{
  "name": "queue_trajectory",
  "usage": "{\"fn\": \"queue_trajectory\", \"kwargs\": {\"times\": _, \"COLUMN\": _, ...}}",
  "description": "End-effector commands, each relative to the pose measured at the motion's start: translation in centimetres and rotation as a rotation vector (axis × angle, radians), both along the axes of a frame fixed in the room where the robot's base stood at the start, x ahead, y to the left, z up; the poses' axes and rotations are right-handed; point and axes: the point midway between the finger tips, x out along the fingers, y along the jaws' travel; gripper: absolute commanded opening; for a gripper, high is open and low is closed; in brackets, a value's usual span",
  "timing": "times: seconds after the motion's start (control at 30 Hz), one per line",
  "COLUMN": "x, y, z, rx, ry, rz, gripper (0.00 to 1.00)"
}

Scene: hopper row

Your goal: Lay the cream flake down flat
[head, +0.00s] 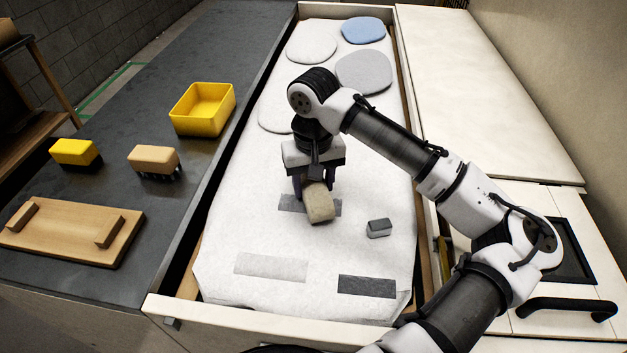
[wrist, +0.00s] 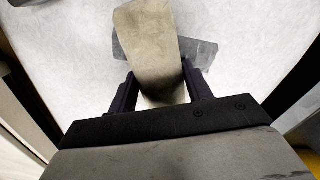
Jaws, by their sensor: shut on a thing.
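The cream flake (head: 320,203) is a beige, thick, rounded-ended piece held tilted in my gripper (head: 316,187). In the wrist view the flake (wrist: 150,42) sticks out beyond the two dark fingers (wrist: 158,92), which close on its sides. Its near end is partly hidden between the fingers. It is over a grey strip (head: 292,203) on the white cloth-like surface (head: 235,225); I cannot tell whether it touches it.
A small grey block (head: 379,228) lies to the right. A pale strip (head: 271,266) and dark strip (head: 367,286) lie nearer. Flat rounded pads (head: 364,72) lie at the far end. The dark counter at left holds a yellow bin (head: 202,108), two brushes and a wooden board (head: 72,231).

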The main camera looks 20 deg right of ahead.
Motion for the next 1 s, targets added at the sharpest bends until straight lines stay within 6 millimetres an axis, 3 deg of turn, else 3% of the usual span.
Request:
{"fn": "queue_trajectory", "kwargs": {"times": 0.7, "x": 0.0, "y": 0.0, "z": -1.2, "rx": 0.0, "ry": 0.0, "rz": 0.0, "gripper": 0.27}}
{"fn": "queue_trajectory", "kwargs": {"times": 0.73, "x": 0.0, "y": 0.0, "z": -1.2, "rx": 0.0, "ry": 0.0, "rz": 0.0, "gripper": 0.52}}
{"fn": "queue_trajectory", "kwargs": {"times": 0.9, "x": 0.0, "y": 0.0, "z": -1.2, "rx": 0.0, "ry": 0.0, "rz": 0.0, "gripper": 0.74}}
{"fn": "queue_trajectory", "kwargs": {"times": 1.0, "x": 0.0, "y": 0.0, "z": -1.1, "rx": 0.0, "ry": 0.0, "rz": 0.0, "gripper": 0.75}}
